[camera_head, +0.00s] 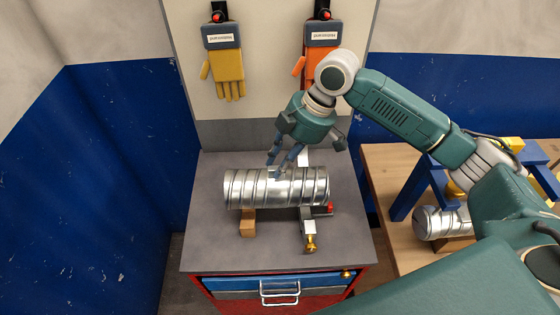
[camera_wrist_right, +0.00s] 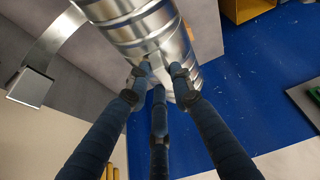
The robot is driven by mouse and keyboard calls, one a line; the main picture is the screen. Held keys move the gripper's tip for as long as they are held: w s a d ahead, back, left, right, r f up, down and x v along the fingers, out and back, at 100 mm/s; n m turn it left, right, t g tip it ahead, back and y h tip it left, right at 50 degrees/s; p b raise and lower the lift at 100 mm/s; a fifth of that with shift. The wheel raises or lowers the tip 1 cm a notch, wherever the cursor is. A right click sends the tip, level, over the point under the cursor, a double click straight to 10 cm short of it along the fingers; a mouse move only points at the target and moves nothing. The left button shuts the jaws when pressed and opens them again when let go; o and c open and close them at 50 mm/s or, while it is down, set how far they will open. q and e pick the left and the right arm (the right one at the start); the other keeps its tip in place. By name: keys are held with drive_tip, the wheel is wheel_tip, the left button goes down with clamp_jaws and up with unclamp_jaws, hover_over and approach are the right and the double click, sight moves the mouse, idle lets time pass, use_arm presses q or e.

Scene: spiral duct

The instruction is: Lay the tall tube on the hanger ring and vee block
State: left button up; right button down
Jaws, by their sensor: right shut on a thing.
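The spiral-ribbed silver tube (camera_head: 300,187) lies roughly level, left to right, over the grey cabinet top. Its left part is above the wooden vee block (camera_head: 248,222) and its right part above the metal hanger ring (camera_head: 308,226), which has a brass knob and a red tip. I cannot tell whether the tube presses on either. My right gripper (camera_head: 279,168) reaches down from behind and is shut on the tube's wall. In the right wrist view its three blue fingers (camera_wrist_right: 160,82) close on the tube (camera_wrist_right: 135,30). My left gripper is out of view.
A wooden table (camera_head: 385,165) at the right holds a blue stand (camera_head: 412,190) and another silver tube (camera_head: 435,224). Yellow (camera_head: 226,72) and orange (camera_head: 321,62) gloves hang on the back panel. The cabinet top (camera_head: 205,245) is clear at front left.

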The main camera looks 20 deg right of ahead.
drive_tip(key=shift+f+b, duration=0.75)
drive_tip(key=shift+f, duration=2.15)
drive_tip(key=c, duration=1.5)
unclamp_jaws()
drive_tip(key=shift+o, duration=0.3)
drive_tip(key=shift+f, duration=0.1)
drive_tip(key=shift+d+r, duration=0.15)
drive_tip(key=shift+r, duration=0.15)
drive_tip(key=v, duration=1.1)
drive_tip(key=shift+s+r, duration=0.1)
drive_tip(key=shift+r, duration=0.15)
